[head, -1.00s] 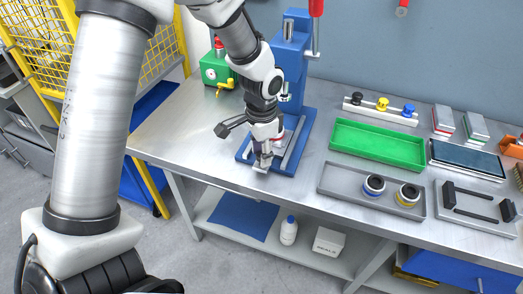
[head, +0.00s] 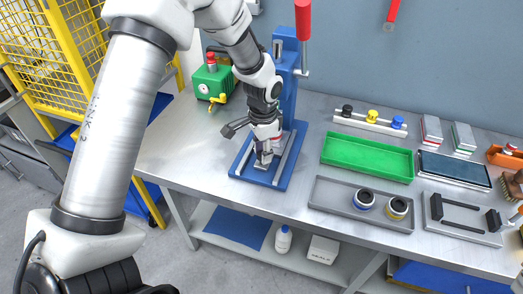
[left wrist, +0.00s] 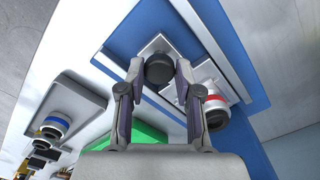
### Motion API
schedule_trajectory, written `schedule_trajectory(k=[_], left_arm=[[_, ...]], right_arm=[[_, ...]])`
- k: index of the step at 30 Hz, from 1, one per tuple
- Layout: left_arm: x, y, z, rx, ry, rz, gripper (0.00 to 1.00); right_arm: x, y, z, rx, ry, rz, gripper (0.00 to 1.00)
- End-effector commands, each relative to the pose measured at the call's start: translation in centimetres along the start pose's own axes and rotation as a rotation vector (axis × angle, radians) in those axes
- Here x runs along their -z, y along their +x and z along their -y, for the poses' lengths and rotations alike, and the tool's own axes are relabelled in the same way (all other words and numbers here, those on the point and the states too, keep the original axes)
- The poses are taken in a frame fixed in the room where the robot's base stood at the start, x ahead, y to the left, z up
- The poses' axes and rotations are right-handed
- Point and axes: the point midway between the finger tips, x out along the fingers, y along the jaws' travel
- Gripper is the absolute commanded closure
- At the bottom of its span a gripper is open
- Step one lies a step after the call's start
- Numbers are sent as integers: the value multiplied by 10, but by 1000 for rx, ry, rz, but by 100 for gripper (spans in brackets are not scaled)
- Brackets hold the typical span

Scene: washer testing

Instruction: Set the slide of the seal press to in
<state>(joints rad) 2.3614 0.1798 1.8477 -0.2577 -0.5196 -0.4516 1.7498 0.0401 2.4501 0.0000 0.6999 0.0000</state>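The blue seal press (head: 284,90) stands on the bench, its blue base (head: 236,165) carrying two pale rails. The slide (head: 262,165) is a small grey plate between the rails, just inside the base's front edge. Its black knob (left wrist: 158,68) shows in the left wrist view. A white part with a red ring (left wrist: 214,108) is beside the right finger, further in on the press. My right gripper is not in view.
The press's red handle (head: 303,20) stands raised. A green box with a gauge (head: 210,83) is left of the press. Right of it are a green tray (head: 368,157), a grey tray (head: 330,200) holding two ringed parts, and a rack with knobs (head: 368,122). Bare bench lies left of the base.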

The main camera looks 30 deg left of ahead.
Motion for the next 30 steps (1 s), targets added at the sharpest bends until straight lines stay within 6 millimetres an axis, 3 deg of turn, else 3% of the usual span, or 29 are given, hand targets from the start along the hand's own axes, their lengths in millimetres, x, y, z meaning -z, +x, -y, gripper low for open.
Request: schedule_trajectory(k=[10, 14, 24, 30], left_arm=[[0, -1, 0, 1, 0, -1, 43], [1, -12, 1, 2, 0, -1, 43], [2, -92, 2, 3, 1, -3, 43], [3, -118, 2, 0, 0, -1, 43]], right_arm=[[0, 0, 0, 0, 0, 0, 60], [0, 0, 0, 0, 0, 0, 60], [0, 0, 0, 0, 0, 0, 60], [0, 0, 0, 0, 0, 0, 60]])
